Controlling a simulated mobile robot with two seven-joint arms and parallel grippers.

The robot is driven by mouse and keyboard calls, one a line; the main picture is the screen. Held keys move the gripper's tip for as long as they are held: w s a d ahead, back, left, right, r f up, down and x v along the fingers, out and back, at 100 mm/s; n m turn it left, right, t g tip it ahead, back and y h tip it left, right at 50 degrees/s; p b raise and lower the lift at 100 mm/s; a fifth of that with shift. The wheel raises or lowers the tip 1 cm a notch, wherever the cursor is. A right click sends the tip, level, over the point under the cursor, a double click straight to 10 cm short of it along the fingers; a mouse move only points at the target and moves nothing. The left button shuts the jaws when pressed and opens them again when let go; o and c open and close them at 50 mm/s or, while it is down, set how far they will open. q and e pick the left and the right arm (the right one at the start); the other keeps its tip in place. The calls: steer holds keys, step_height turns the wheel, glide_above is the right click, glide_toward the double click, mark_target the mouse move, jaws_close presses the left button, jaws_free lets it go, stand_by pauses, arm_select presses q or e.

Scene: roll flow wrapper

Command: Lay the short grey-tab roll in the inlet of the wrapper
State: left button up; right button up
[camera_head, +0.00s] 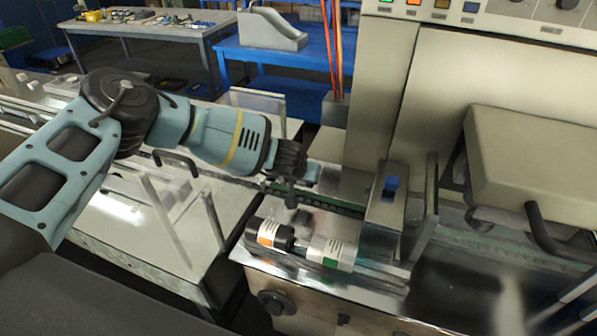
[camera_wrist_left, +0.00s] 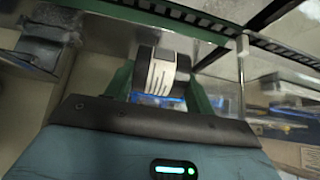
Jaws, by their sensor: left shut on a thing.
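My left gripper (camera_head: 292,190) comes in from the left and hangs above the machine's front bed. In the left wrist view, its green fingers (camera_wrist_left: 161,90) are shut on a short dark roll (camera_wrist_left: 161,74) with a white, barred label. In the head view the held roll is hard to tell apart from the dark gripper. The wrapper's inlet, a dark chain channel (camera_head: 340,208), runs just beyond the gripper; it also shows in the left wrist view (camera_wrist_left: 182,14). My right gripper is out of view.
On the metal bed lie a black roll with an orange tab (camera_head: 268,234) and a pale roll with a green tab (camera_head: 332,253). A metal post with a blue block (camera_head: 388,200) stands to the right. Clear upright panels (camera_head: 168,215) stand left of the bed.

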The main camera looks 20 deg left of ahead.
arm_select(q)
steer(key=shift+w+a+r, duration=0.3)
steer(key=shift+w, duration=0.2)
steer(key=shift+f, duration=0.2)
steer(key=shift+f+b, duration=0.4)
steer(key=shift+f, duration=2.6)
steer(key=o, duration=1.1)
steer(key=shift+o, duration=0.2)
steer(key=shift+s, duration=0.1)
steer(key=v, duration=0.8)
steer(key=shift+p, duration=0.35)
steer(key=shift+f, duration=0.15)
